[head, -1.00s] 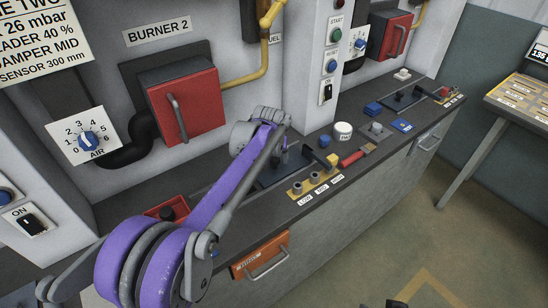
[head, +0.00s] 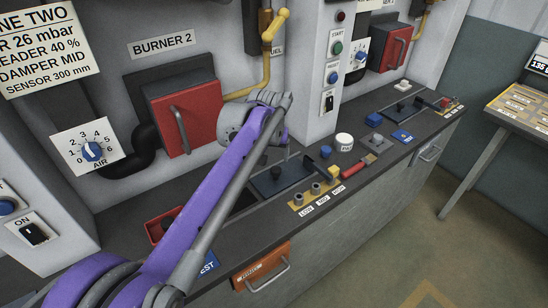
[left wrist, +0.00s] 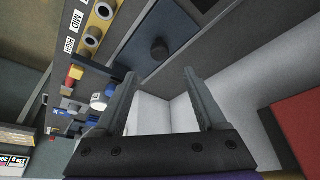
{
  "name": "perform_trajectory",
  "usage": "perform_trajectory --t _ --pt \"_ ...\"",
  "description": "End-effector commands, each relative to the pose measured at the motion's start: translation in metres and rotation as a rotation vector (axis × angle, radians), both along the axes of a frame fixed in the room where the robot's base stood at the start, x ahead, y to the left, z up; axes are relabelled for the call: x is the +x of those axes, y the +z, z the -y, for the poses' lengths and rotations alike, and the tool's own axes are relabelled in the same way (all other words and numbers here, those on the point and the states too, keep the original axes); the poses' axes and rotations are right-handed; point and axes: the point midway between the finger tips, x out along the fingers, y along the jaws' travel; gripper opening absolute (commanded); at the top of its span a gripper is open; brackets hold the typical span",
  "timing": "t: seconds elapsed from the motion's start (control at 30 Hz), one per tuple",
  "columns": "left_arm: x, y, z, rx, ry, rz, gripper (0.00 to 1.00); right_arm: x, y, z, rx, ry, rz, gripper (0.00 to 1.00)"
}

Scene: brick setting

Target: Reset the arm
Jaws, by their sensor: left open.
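My left arm (head: 205,205), purple and grey, reaches from the bottom left over the console. Its wrist end (head: 255,115) is in front of the panel, right of the red Burner 2 door. The fingers are hard to make out in the head view. In the left wrist view my left gripper (left wrist: 160,75) is open, with nothing between its fingers. A dark plate with a round knob (left wrist: 160,48) lies beyond the fingertips. My right gripper is not in view.
The dark console (head: 330,215) carries a plate with a knob (head: 276,172), a white button (head: 344,140), a red-handled tool (head: 355,171) and small blue blocks. A red tray (head: 154,232) is at left. A yellow pipe (head: 266,70) runs above. A slanted desk (head: 520,105) stands right.

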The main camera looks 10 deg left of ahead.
Motion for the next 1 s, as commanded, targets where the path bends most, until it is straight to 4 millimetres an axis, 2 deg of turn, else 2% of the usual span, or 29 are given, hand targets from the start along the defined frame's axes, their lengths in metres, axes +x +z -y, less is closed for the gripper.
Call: perform_trajectory --t 0.43,0.57,0.67,0.77,0.87,1.0 --pt "-0.001 0.000 0.000 0.000 0.000 0.000 0.73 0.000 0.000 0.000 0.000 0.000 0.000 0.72" --pt "-0.018 0.004 -0.003 0.000 -0.004 0.004 0.73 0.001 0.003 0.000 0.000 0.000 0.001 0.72" --pt "-0.050 0.006 -0.008 0.000 -0.011 0.012 0.73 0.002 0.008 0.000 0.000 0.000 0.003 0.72" --pt "-0.095 0.004 -0.014 0.000 -0.021 0.022 0.73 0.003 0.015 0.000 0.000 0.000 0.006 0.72" --pt "-0.143 -0.006 -0.018 -0.001 -0.033 0.032 0.73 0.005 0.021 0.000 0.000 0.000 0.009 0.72" --pt "-0.209 -0.029 -0.023 0.000 -0.049 0.049 0.73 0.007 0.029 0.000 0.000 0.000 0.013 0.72"
